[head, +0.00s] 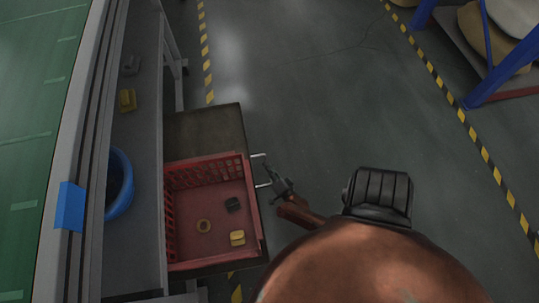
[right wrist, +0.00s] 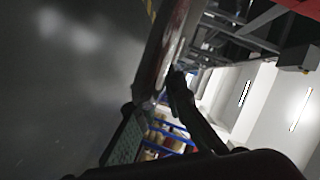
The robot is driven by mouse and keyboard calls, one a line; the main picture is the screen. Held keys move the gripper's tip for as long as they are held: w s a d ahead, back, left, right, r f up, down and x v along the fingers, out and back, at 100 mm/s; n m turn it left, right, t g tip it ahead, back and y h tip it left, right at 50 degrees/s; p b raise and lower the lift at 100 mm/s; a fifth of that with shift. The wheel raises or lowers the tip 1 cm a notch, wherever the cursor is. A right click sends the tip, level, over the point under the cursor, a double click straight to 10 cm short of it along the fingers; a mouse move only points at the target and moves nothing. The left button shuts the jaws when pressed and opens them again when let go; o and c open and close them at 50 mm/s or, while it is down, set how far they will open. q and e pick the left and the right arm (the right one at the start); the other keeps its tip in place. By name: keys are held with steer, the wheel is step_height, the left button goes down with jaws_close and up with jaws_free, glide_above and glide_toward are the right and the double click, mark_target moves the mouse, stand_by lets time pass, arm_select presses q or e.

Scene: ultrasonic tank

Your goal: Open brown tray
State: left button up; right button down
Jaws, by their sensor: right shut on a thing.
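The brown tray (head: 205,128) is a dark brown drawer-like box at the left in the head view, with a red basket (head: 262,225) over its near part. A thin pale metal handle (head: 258,155) sticks out from its right side. My right gripper (head: 268,173) is at this handle, shut on it, and its fingers hide part of the bar. In the right wrist view, dark gripper fingers (right wrist: 160,98) sit close against a long brown edge with a bright bar. My left gripper is not in view.
A grey bench with a blue tub (head: 120,184) stands at the left. A blue rack (head: 490,85) stands far right.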

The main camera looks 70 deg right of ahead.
steer(key=shift+s+a+f, duration=0.1)
steer(key=c, duration=2)
jaws_free()
steer(key=v, duration=0.7)
steer(key=shift+s, duration=0.15)
